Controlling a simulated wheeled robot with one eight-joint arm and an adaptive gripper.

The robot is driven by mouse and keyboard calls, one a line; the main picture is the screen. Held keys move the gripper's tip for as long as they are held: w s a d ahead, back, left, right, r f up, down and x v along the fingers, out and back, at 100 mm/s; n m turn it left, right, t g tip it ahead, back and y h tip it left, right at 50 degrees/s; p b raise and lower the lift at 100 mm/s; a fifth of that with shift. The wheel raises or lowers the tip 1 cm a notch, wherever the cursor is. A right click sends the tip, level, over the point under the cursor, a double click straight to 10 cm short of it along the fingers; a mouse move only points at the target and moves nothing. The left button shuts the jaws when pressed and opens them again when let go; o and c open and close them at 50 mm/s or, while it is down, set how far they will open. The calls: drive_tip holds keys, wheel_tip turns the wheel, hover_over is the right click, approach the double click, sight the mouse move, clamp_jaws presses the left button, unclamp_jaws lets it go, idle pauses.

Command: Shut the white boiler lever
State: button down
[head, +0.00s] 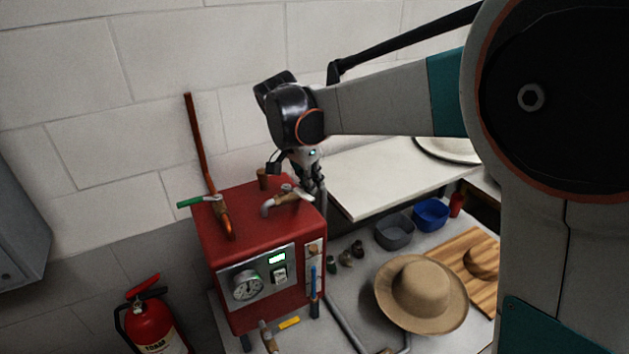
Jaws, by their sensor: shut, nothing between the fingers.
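The white boiler lever (293,196) sits on top of the red boiler (228,258), near its right edge, on a grey pipe fitting. My gripper (318,187) is shut and empty. It points down just right of and behind the lever's end. The fingertips are small and partly dark here, so I cannot tell whether they touch the lever. A green lever (196,201) sits at the boiler's top left, beside a copper pipe (201,145).
A tan hat (420,293) lies on the table right of the boiler. Grey (394,232) and blue (431,214) bowls stand behind it. A fire extinguisher (152,322) stands at left.

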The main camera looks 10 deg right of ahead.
drive_tip(key=shift+s+a+m+b, duration=0.35)
drive_tip(key=shift+s+a+m, duration=0.15)
drive_tip(key=shift+s+m, duration=0.2)
drive_tip(key=shift+a, duration=0.1)
idle(0.4)
